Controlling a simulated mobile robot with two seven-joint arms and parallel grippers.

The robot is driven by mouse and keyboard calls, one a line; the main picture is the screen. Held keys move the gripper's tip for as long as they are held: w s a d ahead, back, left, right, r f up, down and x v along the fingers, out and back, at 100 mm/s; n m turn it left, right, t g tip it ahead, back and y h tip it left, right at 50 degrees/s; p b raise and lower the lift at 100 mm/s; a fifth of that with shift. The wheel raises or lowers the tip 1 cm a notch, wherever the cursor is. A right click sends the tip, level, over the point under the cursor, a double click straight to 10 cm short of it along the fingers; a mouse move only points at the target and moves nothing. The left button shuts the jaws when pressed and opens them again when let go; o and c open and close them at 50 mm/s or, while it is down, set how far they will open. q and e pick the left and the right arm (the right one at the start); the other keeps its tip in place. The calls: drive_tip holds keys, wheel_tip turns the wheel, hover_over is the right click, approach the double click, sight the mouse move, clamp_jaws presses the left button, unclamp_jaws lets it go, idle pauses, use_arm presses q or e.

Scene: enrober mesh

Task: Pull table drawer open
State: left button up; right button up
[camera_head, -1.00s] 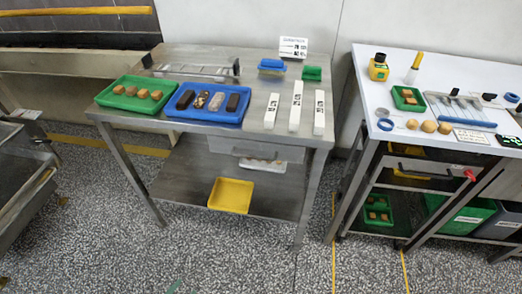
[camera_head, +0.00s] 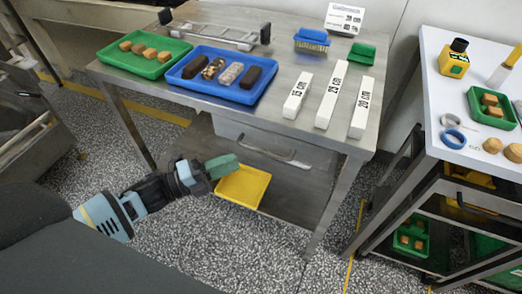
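The steel table's drawer (camera_head: 235,134) has a plain grey front under the right part of the tabletop. Its curved bar handle (camera_head: 277,158) faces me. The drawer looks shut. My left gripper (camera_head: 224,166) comes in from the lower left, in front of the table and left of the handle. It is apart from the handle, and its green fingertips point right. They overlap in this view, so I cannot tell whether they are open. My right gripper is not in view.
On the tabletop stand a green tray (camera_head: 105,56), a blue tray (camera_head: 180,83) and white length blocks (camera_head: 328,100). A yellow tray (camera_head: 258,196) sits on the lower shelf, close to my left gripper. A white side table (camera_head: 440,105) stands right. Speckled floor lies free in front.

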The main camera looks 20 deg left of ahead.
use_arm(q)
drive_tip(key=x, duration=0.7)
drive_tip(key=shift+w+d+p, duration=0.3)
drive_tip(key=shift+w+p, duration=0.05)
drive_tip(key=shift+p, duration=0.05)
drive_tip(key=shift+c, duration=0.4)
clamp_jaws()
